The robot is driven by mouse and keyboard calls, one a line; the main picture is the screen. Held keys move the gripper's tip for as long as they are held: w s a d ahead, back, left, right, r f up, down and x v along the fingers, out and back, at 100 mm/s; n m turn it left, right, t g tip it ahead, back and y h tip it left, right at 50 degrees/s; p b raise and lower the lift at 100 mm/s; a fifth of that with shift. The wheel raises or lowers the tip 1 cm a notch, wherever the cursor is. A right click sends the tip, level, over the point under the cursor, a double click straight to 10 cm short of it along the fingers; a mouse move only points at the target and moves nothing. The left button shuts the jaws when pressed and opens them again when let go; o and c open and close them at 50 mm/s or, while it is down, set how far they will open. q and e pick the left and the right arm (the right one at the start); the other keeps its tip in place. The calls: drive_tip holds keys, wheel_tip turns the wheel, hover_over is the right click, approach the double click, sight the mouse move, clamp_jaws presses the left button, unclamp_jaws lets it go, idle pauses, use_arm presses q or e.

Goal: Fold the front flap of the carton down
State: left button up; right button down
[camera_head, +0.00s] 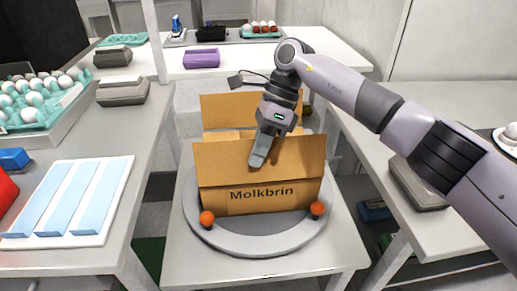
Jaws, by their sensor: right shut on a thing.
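The cardboard carton (235,199), marked "Molkbrin", stands on a round grey turntable (262,243). Its front flap (222,165) stands up, leaning slightly toward me. The back flap (225,111) also stands up. My right gripper (261,150) reaches in from the right, over the carton, with its fingers pointing down at the upper middle of the front flap. It is shut on the front flap, and the hand hides part of the flap's top edge. The carton's inside is mostly hidden. My left gripper is not in view.
A tray of eggs (60,125) is on the left table. A right-hand table (440,225) flanks the turntable.

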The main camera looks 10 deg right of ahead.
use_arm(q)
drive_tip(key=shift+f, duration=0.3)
use_arm(e)
drive_tip(key=shift+w+f+g, duration=0.1)
drive_tip(key=shift+w+g, duration=0.3)
drive_tip(key=shift+g, duration=0.2)
use_arm(q)
drive_tip(key=shift+b, duration=0.4)
use_arm(e)
drive_tip(key=shift+w, duration=0.15)
drive_tip(key=c, duration=1.3)
unclamp_jaws()
drive_tip(key=shift+c, duration=0.2)
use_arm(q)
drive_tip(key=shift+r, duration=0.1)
